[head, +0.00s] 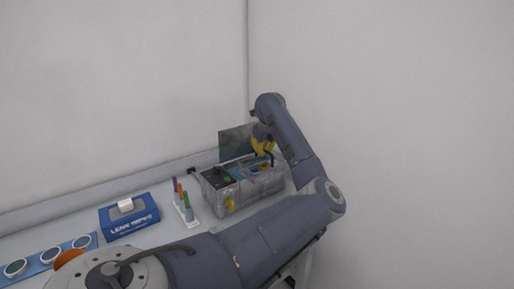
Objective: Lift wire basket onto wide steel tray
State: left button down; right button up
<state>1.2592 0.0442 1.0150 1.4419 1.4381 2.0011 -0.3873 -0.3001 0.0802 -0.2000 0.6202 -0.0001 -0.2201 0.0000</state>
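A grey, mottled, box-shaped container (213,200) stands toward the back right of the bench. It holds small dark, green and blue items and has a yellow patch on its front; it may be the wire basket, but I cannot make out wires. I cannot pick out a wide steel tray. My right gripper does not show.
A dark upright panel (236,143) stands behind the container. To its left are a small white rack (188,217) with coloured sticks, a blue lens wipes box (130,217), a blue strip (50,257) with round discs and an orange rounded thing (68,258). Walls close the back and right.

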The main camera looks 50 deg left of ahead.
pick_arm(q)
jog(key=s+d+r, duration=0.1)
jog(key=d+r, duration=0.2)
jog(key=d, duration=0.9)
jog(key=shift+d, duration=0.35)
dwell(0.4)
jog(key=shift+w+a, duration=0.15)
jog(key=shift+w, duration=0.3)
jog(key=shift+f, duration=0.1)
notch_tip(320, 180, down, 16)
dwell(1.8)
jog(key=shift+f, duration=0.7)
dwell(0.9)
